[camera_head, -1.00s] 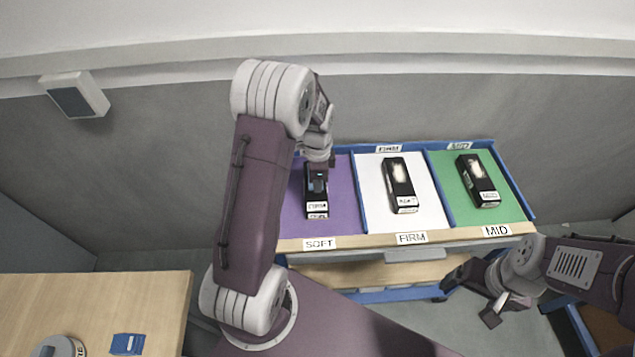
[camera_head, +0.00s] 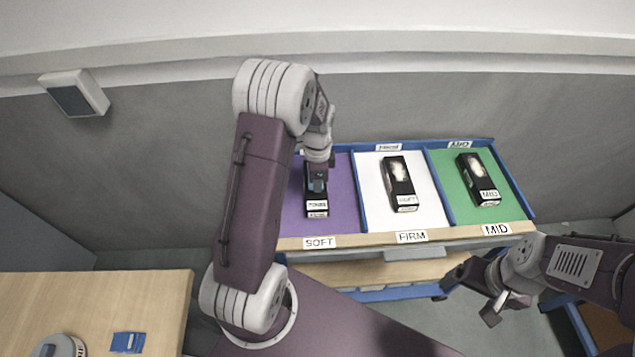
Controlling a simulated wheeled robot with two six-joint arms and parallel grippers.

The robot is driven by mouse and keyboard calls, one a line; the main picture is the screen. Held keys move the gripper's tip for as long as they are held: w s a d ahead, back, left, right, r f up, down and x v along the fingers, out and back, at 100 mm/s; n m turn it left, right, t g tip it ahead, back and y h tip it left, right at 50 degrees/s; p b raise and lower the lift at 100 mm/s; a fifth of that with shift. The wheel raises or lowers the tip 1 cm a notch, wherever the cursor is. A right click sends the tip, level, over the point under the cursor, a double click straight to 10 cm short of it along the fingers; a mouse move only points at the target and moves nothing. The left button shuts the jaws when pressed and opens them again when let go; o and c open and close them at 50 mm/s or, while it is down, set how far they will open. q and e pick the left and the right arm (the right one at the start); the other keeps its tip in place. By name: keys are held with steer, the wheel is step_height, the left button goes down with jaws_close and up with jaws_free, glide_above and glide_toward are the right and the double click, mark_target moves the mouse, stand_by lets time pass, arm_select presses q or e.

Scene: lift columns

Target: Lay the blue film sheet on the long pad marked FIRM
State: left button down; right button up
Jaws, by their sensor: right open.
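Three long black pads lie in the bays of a blue-edged tray. One pad (camera_head: 316,207) is in the purple bay, its small label too blurred to read surely. A second pad (camera_head: 400,180) is in the white bay, and a third pad (camera_head: 480,180), labelled MID, is in the green bay. My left gripper (camera_head: 318,184) reaches down over the far part of the purple-bay pad. Something bluish shows at its tip; I cannot tell whether it is the film sheet, or whether the jaws are shut. My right gripper (camera_head: 472,297) is open and empty, in front of the tray.
The tray's front edge (camera_head: 365,240) carries signs SOFT, FIRM and MID from left to right. A wooden table (camera_head: 110,300) at the lower left holds a small flat blue piece (camera_head: 128,342) with a white marking and a round grey object (camera_head: 62,346).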

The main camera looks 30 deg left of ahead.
arm_select(q)
steer(key=shift+f, duration=0.25)
stand_by(0.5)
steer(key=c, duration=1.1)
jaws_free()
step_height(320, 180, up, 8)
steer(key=p, duration=0.7)
steer(key=shift+f, duration=0.2)
